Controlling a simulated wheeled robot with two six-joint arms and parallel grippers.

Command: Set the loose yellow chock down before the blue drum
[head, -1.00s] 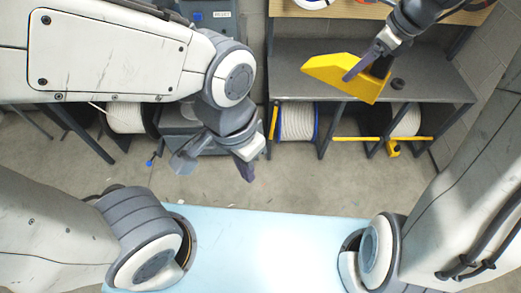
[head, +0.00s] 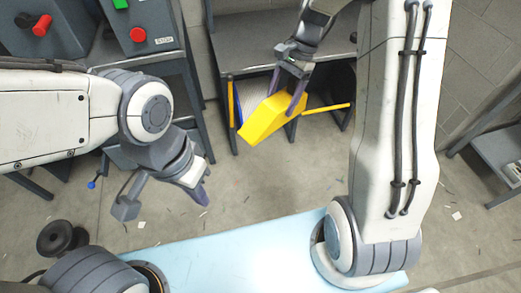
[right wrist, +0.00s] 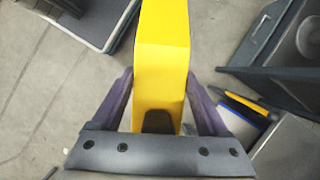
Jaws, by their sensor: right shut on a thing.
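The loose yellow chock (head: 270,121) is a wedge held in the air by my right gripper (head: 283,98). My right gripper is shut on it, with a finger on each side. In the right wrist view the chock (right wrist: 165,62) stands between the two fingers (right wrist: 160,78). The blue drum (head: 254,92), a reel of pale cable with a blue rim, is under the grey bench. The chock and gripper hide much of it in the head view. My left gripper (head: 163,204) is open and empty, at the lower left above the floor.
The grey bench (head: 250,40) stands above the drum. A yellow bar (head: 231,104) is left of the drum and another (head: 326,108) is to the right. A control box (head: 140,25) is at upper left.

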